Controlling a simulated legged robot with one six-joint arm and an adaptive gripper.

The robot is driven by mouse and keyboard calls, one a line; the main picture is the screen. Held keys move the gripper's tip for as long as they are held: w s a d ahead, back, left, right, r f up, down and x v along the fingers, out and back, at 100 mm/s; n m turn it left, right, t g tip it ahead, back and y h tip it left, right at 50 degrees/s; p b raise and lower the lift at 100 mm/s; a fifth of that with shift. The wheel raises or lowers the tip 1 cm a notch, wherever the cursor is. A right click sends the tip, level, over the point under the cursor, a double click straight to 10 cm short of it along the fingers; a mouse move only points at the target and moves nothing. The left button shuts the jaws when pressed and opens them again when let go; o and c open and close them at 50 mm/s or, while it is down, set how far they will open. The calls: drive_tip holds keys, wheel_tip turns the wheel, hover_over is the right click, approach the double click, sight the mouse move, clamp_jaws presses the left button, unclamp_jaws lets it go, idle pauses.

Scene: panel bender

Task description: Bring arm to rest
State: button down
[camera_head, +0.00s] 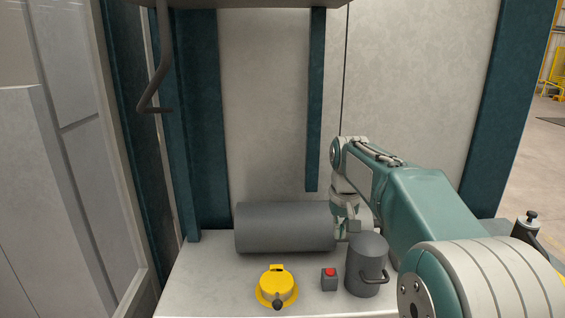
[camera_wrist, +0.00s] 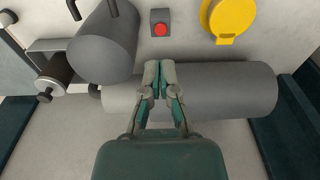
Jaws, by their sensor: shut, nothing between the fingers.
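My arm (camera_head: 425,205) reaches in from the right in the head view, its wrist bent downward. My gripper (camera_head: 345,228) points down beside the right end of a grey horizontal cylinder (camera_head: 285,228), partly hidden by my wrist and a grey canister. In the wrist view my gripper (camera_wrist: 159,80) is shut with its fingertips together and nothing between them. It shows in front of the same cylinder (camera_wrist: 225,90); whether it touches the cylinder I cannot tell.
On the light bench (camera_head: 205,275) stand a yellow round device (camera_head: 276,288), a small box with a red button (camera_head: 329,278) and a grey canister with a handle (camera_head: 365,265) close to my gripper. A teal post (camera_head: 316,100) and a bent dark rod (camera_head: 160,60) stand behind and left.

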drive_tip(key=s+r+t, duration=0.2)
drive_tip(key=s+r, duration=0.1)
drive_tip(key=s, duration=1.2)
drive_tip(key=s+f+t, duration=0.1)
drive_tip(key=s+f, duration=0.2)
drive_tip(key=s, duration=0.4)
drive_tip(key=s+f+t, duration=0.1)
drive_tip(key=s+f, duration=0.2)
drive_tip(key=s, duration=0.4)
drive_tip(key=shift+t, duration=0.3)
drive_tip(key=shift+s, duration=0.1)
